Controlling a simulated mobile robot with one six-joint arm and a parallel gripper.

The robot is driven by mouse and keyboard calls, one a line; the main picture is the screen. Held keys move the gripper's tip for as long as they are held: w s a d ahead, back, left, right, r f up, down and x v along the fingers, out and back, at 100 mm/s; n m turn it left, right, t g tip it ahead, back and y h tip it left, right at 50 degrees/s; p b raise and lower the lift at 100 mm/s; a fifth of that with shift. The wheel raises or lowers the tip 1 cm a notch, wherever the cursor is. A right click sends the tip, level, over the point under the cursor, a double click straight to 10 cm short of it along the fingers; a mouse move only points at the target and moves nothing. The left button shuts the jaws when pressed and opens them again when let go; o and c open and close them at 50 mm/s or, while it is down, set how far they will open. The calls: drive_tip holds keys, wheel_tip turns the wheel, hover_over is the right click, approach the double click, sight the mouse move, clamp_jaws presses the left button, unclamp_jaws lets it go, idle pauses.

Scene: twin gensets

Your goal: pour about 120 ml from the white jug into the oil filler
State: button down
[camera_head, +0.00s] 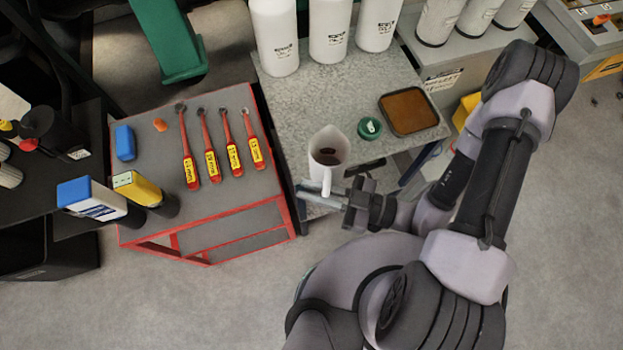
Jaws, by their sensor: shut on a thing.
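The white jug (327,150) is in the head view at the front edge of the grey speckled table. It looks upright, its mouth faces the camera, and dark liquid shows inside. My gripper (322,195) is shut on the jug at its handle, on the near side. Whether the jug's base touches the table cannot be told. A round green cap (370,128) with a pale top lies on the table just right of the jug. I cannot make out the oil filler with certainty.
A brown-filled tray (408,111) sits right of the cap. Several white bottles (328,30) stand at the table's back. Left is a red-framed cart (222,205) with several red-handled tools, a blue block (125,142) and a yellow-and-white container (137,188). The table's middle is clear.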

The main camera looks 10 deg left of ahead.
sight(327, 188)
wheel_tip(327, 188, up, 5)
drive_tip(key=p, duration=0.3)
drive_tip(key=shift+f+p, duration=0.1)
drive_tip(key=shift+p, duration=0.3)
drive_tip(key=w+m+t+b, duration=0.1)
drive_tip(key=w, duration=0.1)
drive_tip(key=w+d+f+t+b, duration=0.1)
drive_tip(key=w, duration=0.1)
drive_tip(key=w+d+f+m+t+b, duration=0.1)
drive_tip(key=w+t, duration=0.1)
drive_tip(key=shift+w+d+f+m+h, duration=0.2)
drive_tip(key=shift+m+h, duration=0.1)
drive_tip(key=w+d+m+t+h+b, duration=0.6)
drive_tip(key=w+d+m+t+h, duration=0.3)
drive_tip(key=w+d, duration=0.8)
drive_tip(key=shift+t+b, duration=0.4)
drive_tip(key=shift+t, duration=0.5)
